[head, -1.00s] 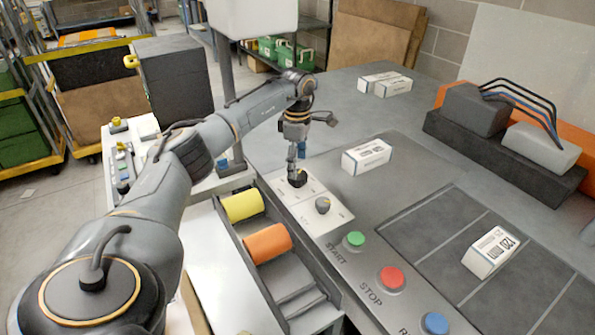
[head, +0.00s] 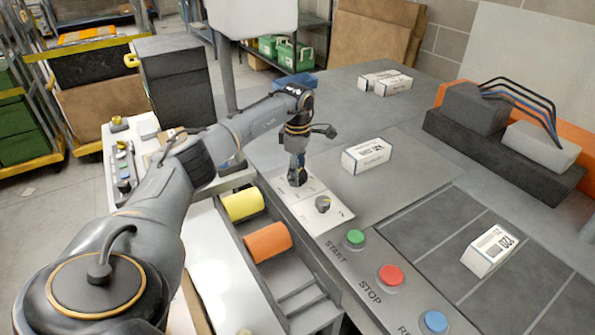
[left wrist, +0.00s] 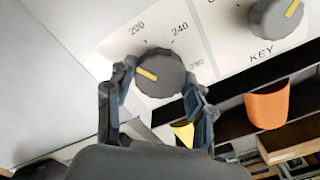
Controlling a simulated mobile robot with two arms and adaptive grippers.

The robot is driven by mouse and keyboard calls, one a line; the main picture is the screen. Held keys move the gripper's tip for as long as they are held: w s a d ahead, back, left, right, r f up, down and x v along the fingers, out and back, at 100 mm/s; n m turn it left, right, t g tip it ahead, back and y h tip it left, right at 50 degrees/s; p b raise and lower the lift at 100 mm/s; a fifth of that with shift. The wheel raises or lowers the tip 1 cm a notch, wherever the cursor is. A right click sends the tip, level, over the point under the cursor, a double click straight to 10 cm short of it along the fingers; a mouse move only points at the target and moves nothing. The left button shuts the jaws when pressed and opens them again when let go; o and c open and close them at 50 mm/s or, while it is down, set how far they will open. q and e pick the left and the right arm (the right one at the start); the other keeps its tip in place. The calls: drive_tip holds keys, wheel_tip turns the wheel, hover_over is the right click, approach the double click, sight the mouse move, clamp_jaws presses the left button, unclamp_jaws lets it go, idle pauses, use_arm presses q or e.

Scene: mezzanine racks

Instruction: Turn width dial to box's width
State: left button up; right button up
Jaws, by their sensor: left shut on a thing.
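My left gripper (head: 297,180) points down over the far dial of the white panel and hides most of that dial in the head view. In the left wrist view the dark round dial (left wrist: 160,80) sits between my two fingers, which are shut on its sides. Its yellow pointer mark points to the left in that view. The printed marks 200 and 240 show above it, with another number, partly hidden, at the right. A white box (head: 366,155) with a dark printed label lies on the grey plate beside the panel. My right gripper is not in view.
A second dial (head: 322,204), labelled KEY in the left wrist view, is close by. Green (head: 354,238), red (head: 390,275) and blue (head: 434,322) buttons line the front. Another white box (head: 490,250) lies on the dark marked area.

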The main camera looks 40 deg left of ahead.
use_arm(q)
drive_tip(key=shift+n, duration=0.3)
drive_tip(key=n+p, duration=0.1)
drive_tip(key=n, duration=0.2)
drive_tip(key=shift+r+p, duration=0.1)
drive_tip(key=shift+p, duration=0.25)
drive_tip(key=n+p, duration=0.1)
drive_tip(key=n, duration=0.4)
drive_tip(key=shift+n+p, duration=0.4)
drive_tip(key=n+p, duration=0.1)
drive_tip(key=n, duration=0.3)
drive_tip(key=shift+n+p, duration=1)
drive_tip(key=shift+n, duration=1.5)
drive_tip(key=o, duration=1.2)
drive_tip(key=shift+c, duration=0.2)
